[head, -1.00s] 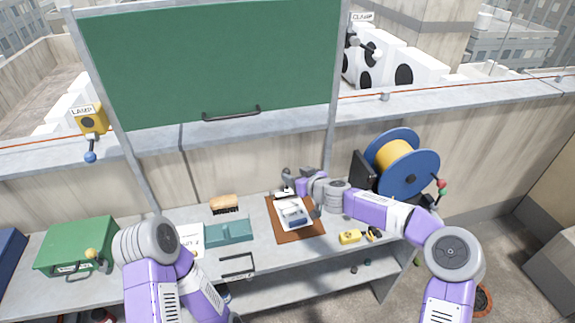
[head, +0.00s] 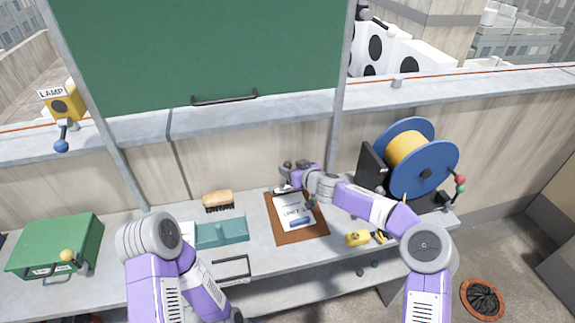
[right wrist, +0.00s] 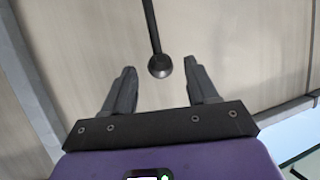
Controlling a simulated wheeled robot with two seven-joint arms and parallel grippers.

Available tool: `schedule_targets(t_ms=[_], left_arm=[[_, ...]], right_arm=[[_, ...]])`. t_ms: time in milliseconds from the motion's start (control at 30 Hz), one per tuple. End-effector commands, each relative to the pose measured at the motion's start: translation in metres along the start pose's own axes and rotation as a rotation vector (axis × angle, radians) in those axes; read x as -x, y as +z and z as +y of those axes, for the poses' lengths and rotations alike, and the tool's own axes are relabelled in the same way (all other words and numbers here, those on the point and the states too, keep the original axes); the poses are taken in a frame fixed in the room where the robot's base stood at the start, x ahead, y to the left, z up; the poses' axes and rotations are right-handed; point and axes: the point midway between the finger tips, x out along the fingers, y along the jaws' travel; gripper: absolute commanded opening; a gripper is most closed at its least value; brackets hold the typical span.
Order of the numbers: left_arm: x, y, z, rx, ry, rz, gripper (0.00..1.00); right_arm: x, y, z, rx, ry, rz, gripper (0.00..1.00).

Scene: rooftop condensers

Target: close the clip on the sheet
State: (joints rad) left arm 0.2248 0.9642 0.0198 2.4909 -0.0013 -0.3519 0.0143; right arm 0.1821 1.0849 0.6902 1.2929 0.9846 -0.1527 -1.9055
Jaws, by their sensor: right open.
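A brown clipboard (head: 318,236) lies on the grey bench with a white printed sheet (head: 292,212) on it. The metal clip (head: 286,189) is at the board's far edge, partly hidden by my right gripper; I cannot tell from the head view how it sits on the sheet. My right gripper (head: 293,169) is just above the clip. In the right wrist view my right gripper (right wrist: 160,82) is open, with a dark ball knob (right wrist: 159,66) on a thin rod between its fingertips, not visibly gripped. My left arm is at lower left; its gripper is out of view.
A brush (head: 217,199) and a teal tray (head: 222,233) are left of the board. A yellow object (head: 358,238) lies to its right, a cable reel (head: 415,160) behind. A green box (head: 58,246) stands far left. A wall rises behind the bench.

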Motion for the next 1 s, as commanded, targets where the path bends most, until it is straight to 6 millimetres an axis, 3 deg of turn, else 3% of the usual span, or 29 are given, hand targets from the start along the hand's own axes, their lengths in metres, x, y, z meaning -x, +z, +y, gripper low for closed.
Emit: schedule_targets(t_ms=[300,700,1000], left_arm=[[0.016,0.001,0.006,0.000,0.000,0.000,0.00],[0.017,0.001,0.006,0.000,0.000,0.000,0.00],[0.017,0.001,0.006,0.000,0.000,0.000,0.00]], right_arm=[[-0.029,-0.002,-0.001,-0.001,0.000,0.000,0.58],[-0.034,0.000,-0.001,0.001,-0.001,0.001,0.58],[-0.033,0.000,-0.001,0.000,0.000,0.001,0.12]])
